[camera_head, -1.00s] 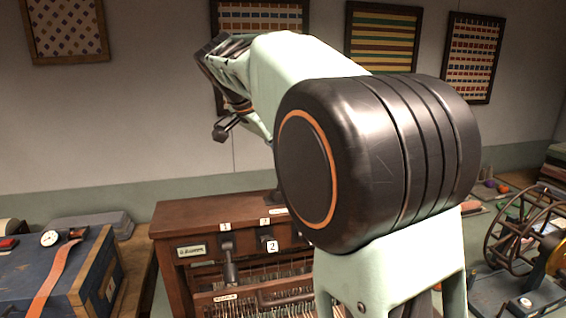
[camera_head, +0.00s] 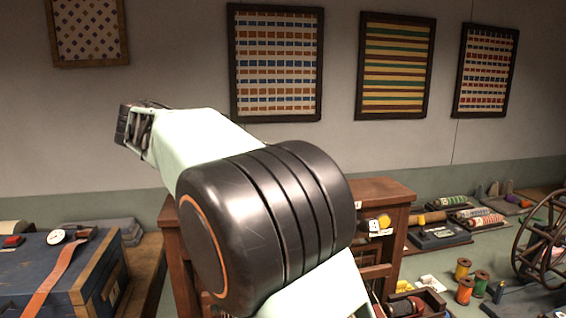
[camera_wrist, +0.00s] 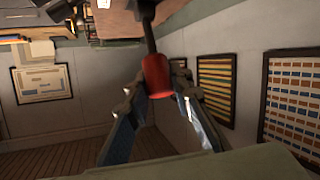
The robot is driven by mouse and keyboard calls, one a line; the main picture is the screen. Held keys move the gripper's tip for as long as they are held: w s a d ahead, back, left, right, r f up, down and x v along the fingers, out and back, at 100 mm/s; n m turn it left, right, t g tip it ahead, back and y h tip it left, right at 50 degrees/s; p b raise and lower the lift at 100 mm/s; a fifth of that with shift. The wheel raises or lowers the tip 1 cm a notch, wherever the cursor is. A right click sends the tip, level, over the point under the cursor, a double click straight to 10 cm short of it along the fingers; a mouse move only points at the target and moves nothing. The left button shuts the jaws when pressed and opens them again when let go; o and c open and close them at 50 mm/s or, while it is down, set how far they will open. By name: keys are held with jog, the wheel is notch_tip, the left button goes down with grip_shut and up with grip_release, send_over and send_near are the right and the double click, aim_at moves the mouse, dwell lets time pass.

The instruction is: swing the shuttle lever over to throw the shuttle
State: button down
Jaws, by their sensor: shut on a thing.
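A red cylindrical grip (camera_wrist: 156,76) on a dark rod hangs from the top of the wrist view. It looks like a lever handle, likely the shuttle lever. My gripper (camera_wrist: 157,88) has one finger on each side of the grip and is shut on it. In the head view, the wooden loom case (camera_head: 388,188) stands behind my arm. My arm hides most of its front, and I cannot make out the lever or my fingers there.
A blue chest (camera_head: 50,268) with a strap stands at the left. Thread spools (camera_head: 463,268), a dark spoked wheel (camera_head: 545,240) and an open wooden box (camera_head: 428,300) are at the right. Framed textiles (camera_head: 276,64) hang on the wall behind.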

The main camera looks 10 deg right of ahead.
jog(key=shift+a+f+h+b, duration=0.25)
jog(key=shift+a+h+b, duration=0.2)
jog(key=shift+h+b, duration=0.05)
jog(key=c, duration=1.7)
grip_release()
jog(key=shift+a, duration=0.1)
jog(key=v, duration=1.2)
jog(key=shift+s, duration=0.15)
